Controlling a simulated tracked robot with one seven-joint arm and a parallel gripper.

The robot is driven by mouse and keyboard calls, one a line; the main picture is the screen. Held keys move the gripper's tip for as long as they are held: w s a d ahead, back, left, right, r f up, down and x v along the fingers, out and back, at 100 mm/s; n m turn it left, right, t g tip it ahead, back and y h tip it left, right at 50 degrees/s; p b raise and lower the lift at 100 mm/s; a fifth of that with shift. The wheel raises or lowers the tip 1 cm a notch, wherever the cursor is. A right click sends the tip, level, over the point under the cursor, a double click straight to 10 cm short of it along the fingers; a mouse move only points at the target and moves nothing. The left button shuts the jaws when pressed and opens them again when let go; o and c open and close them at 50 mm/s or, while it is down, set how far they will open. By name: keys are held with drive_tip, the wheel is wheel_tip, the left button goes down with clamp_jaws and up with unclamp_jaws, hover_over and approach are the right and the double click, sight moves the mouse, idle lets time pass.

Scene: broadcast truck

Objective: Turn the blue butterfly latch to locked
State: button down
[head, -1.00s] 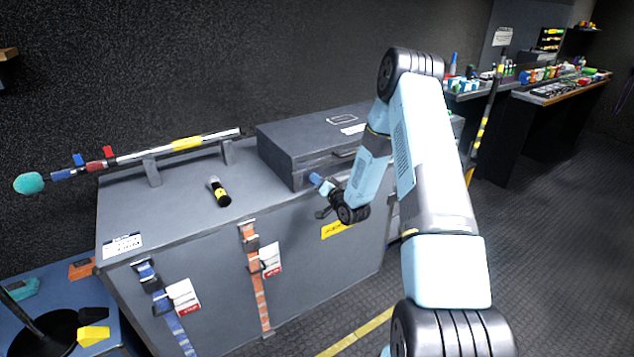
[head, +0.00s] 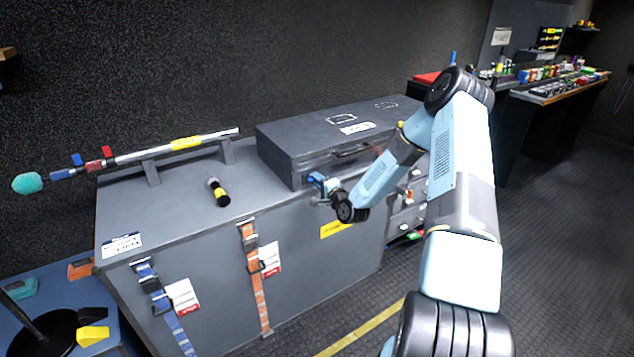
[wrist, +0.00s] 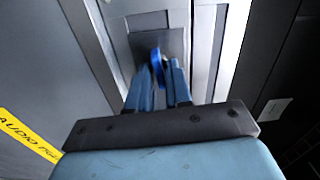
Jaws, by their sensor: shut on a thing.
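The blue butterfly latch (wrist: 157,68) is on a grey plate on the front of a dark grey case; it also shows in the head view (head: 316,178). My gripper (wrist: 160,80) is at the latch, with its two blue fingers closed on the latch's wing, one on each side. In the head view my gripper (head: 324,186) reaches the case front from the right. The fingers hide part of the latch, so its exact angle is hard to read.
The dark grey case (head: 300,137) lies on a larger grey chest (head: 170,215). A black and yellow cylinder (head: 217,191) and a pole with a teal tip (head: 190,144) rest on the chest top. Orange (head: 257,290) and blue straps hang on its front.

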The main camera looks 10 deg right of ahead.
drive_tip(key=shift+d+f+m, duration=0.25)
drive_tip(key=shift+m, duration=0.25)
drive_tip(key=c, duration=1.3)
unclamp_jaws()
drive_tip(key=shift+c, duration=0.2)
drive_tip(key=shift+o, duration=0.5)
drive_tip(key=shift+a+r, duration=0.1)
drive_tip(key=v, duration=1.3)
drive_tip(key=shift+s, duration=0.35)
